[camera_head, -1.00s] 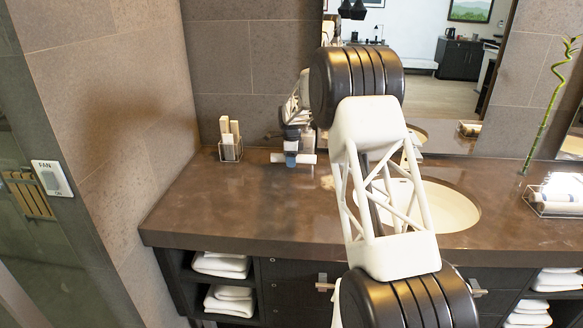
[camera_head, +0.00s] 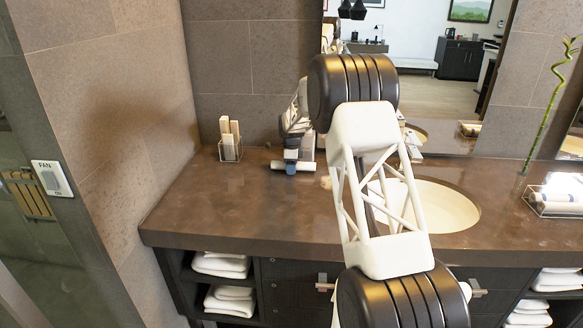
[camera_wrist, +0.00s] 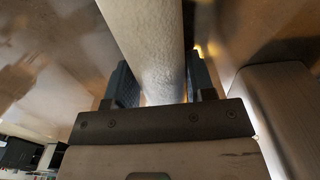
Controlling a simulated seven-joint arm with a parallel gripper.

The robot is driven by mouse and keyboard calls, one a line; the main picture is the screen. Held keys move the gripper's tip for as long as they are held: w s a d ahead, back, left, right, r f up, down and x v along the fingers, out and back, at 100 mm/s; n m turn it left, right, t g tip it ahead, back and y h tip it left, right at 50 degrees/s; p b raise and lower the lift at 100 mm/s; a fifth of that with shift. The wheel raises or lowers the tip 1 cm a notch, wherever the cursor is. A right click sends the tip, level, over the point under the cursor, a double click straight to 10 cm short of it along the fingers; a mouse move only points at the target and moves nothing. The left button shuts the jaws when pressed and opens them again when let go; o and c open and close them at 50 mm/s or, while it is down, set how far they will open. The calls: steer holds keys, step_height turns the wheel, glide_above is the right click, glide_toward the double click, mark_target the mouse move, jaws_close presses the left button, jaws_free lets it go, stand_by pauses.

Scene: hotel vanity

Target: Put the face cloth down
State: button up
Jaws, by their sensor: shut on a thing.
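The face cloth is a white roll (camera_head: 305,166) at the back left of the counter in the head view. My gripper (camera_head: 291,167) points down and is shut on the cloth's middle, with cloth sticking out on both sides. In the wrist view the cloth (camera_wrist: 148,40) runs up between the two dark fingers of my gripper (camera_wrist: 155,88). The cloth is at or very near the counter top (camera_head: 225,205); I cannot tell whether it touches.
A clear holder with upright pale items (camera_head: 229,148) stands left of the cloth. The sink (camera_head: 445,208) is to the right, partly behind my arm. The counter's front left is clear. A mirror (camera_head: 440,75) stands behind.

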steer(key=shift+f, duration=0.3)
steer(key=o, duration=0.9)
steer(key=shift+s+f, duration=0.1)
steer(key=shift+f, duration=0.1)
steer(key=shift+o, duration=0.2)
steer(key=shift+r, duration=0.1)
step_height(320, 180, up, 13)
steer(key=shift+f, duration=0.1)
stand_by(0.5)
